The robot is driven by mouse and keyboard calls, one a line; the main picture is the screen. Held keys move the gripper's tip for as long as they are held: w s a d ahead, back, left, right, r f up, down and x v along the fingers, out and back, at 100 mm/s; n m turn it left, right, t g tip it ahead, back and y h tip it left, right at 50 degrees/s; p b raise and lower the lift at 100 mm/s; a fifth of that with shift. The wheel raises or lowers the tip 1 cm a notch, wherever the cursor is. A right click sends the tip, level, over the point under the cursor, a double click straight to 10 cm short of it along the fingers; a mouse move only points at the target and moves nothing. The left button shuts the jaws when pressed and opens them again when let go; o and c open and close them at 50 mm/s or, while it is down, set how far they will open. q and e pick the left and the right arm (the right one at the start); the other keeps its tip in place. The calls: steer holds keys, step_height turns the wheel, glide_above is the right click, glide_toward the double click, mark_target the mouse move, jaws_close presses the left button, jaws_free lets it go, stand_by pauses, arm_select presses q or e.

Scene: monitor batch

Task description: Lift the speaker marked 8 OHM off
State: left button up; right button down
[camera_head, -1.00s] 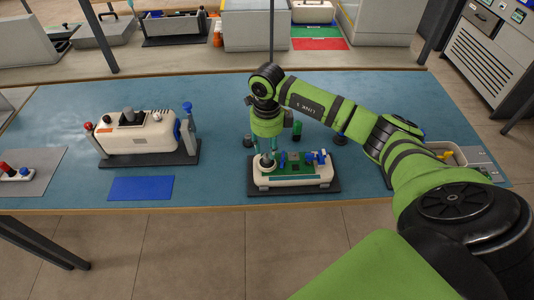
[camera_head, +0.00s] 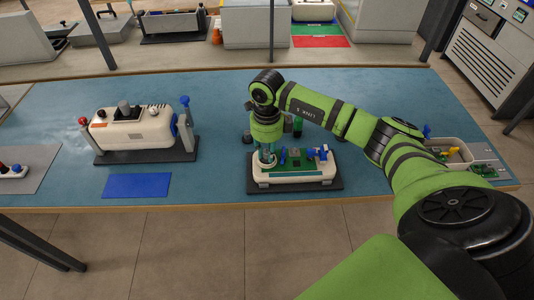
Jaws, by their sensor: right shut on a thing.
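An open monitor unit (camera_head: 325,172) with a pale casing lies on a dark base plate (camera_head: 300,187) at the table's front middle. A green circuit board (camera_head: 294,158) with blue parts shows inside it. My right gripper (camera_head: 266,160) points down over the unit's left end. It is shut on a small dark part there, seemingly the speaker, mostly hidden by the fingers. The 8 OHM mark is too small to read. I cannot tell whether the part is clear of the casing. My left gripper is not in view.
A second pale unit (camera_head: 132,134) stands on a dark base at the left, with a blue mat (camera_head: 137,185) in front. A parts tray (camera_head: 449,151) lies at the right, partly behind my arm. Dark and green pieces stand behind the open unit. The table (camera_head: 220,185) is clear between the units.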

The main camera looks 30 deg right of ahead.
steer(key=shift+r, duration=0.15)
steer(key=shift+r+p, duration=1.45)
steer(key=shift+r, duration=0.65)
